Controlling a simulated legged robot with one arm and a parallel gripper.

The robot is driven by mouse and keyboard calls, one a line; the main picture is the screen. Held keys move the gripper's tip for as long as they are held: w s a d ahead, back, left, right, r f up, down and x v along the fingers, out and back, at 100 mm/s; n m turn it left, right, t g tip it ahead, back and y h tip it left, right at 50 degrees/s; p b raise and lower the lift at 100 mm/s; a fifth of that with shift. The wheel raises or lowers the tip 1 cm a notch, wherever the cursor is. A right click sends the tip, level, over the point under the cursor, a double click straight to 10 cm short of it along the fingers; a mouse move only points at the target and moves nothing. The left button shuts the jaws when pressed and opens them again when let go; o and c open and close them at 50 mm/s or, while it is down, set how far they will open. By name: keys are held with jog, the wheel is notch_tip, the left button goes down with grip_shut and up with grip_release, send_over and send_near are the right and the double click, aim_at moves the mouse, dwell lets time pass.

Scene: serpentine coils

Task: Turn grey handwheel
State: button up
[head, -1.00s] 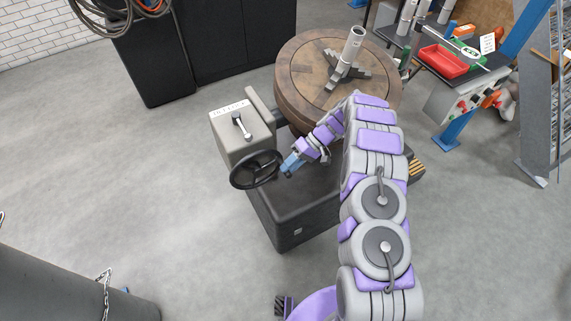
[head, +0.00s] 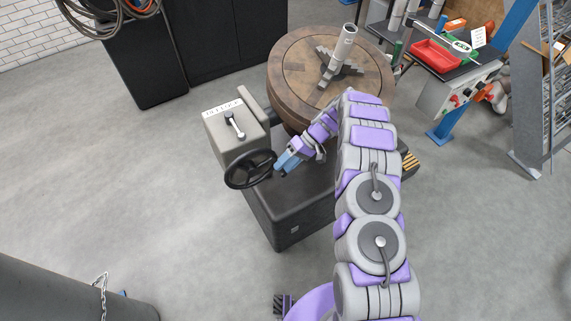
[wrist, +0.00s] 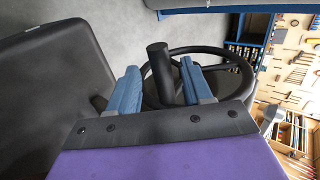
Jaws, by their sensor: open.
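The handwheel (head: 228,177) is dark, near black, and sits on the front of a grey control box (head: 232,138). My gripper (head: 282,169) is at the right edge of the wheel in the head view. In the wrist view the wheel (wrist: 247,84) lies beyond my blue fingers, with a dark cylindrical handle (wrist: 160,75) standing out from it. My gripper (wrist: 159,67) is open, with one finger on each side of the handle. I cannot tell whether either finger touches it. Part of the wheel is hidden behind the right finger.
The control box stands on a dark machine base (head: 290,205) beside a round wooden-topped table (head: 300,60). A workbench with a red tray (head: 436,55) is at the upper right. A large grey cylinder (head: 70,295) is at the lower left. The floor on the left is clear.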

jog(key=s+d+r+p, duration=0.1)
jog(key=s+d+r, duration=0.1)
jog(key=s, duration=0.5)
jog(key=s+d+r+p, duration=0.2)
jog(key=s, duration=0.6)
jog(key=shift+s+r, duration=0.2)
jog(key=shift+r, duration=0.2)
jog(key=shift+d, duration=0.1)
jog(key=shift+c, duration=0.3)
